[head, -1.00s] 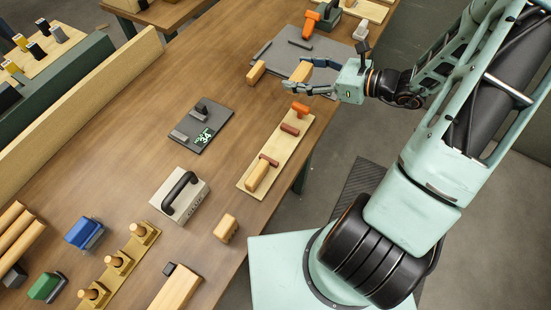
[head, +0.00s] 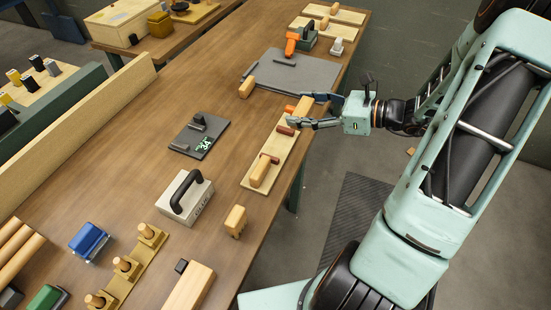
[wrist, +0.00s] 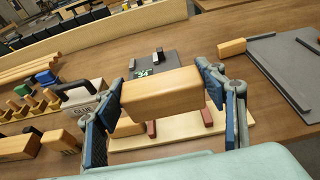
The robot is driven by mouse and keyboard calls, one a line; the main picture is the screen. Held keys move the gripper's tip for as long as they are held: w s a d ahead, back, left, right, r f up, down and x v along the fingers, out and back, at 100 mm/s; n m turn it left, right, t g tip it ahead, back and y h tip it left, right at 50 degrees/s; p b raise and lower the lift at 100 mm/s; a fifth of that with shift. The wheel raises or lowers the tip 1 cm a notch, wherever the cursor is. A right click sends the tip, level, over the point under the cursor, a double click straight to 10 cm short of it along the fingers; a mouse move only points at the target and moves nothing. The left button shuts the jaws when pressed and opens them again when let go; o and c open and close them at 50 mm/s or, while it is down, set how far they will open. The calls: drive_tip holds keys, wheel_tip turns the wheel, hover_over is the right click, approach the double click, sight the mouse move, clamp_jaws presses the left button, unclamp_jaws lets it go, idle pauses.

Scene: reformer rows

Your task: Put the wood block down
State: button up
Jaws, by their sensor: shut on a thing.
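My gripper (wrist: 165,100) is shut on a wood block (wrist: 162,93), with one blue-padded finger at each end of it. In the wrist view the block hangs over a pale wooden board (wrist: 185,137) with dark red pegs. In the head view my gripper (head: 316,109) and the held block (head: 303,106) are at the far end of the board (head: 253,183). Another wood block (head: 260,171) lies at the board's near end. I cannot tell the exact gap under the held block.
A grey mat (head: 315,70) lies beyond the board, with a small wood block (head: 247,87) at its left. A dark plate (head: 185,143), a grey box with a black handle (head: 199,200) and a wood block (head: 236,221) stand nearby. The table's right edge runs close to the board.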

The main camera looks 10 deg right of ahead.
drive_tip(key=s+d+f+b, duration=0.2)
drive_tip(key=s+d+b, duration=0.1)
drive_tip(key=d+b, duration=0.25)
hover_over(277, 148)
drive_tip(key=f, duration=0.8)
drive_tip(key=shift+s+d+f, duration=0.2)
drive_tip(key=shift+d+f, duration=0.05)
drive_tip(key=shift+d, duration=0.05)
drive_tip(key=f, duration=0.3)
drive_tip(key=shift+w+a+f+b, duration=0.2)
drive_tip(key=shift+a+f+b, duration=0.05)
drive_tip(key=shift+a+b, duration=0.15)
drive_tip(key=shift+f, duration=0.2)
drive_tip(key=shift+f, duration=0.25)
drive_tip(key=o, duration=1.3)
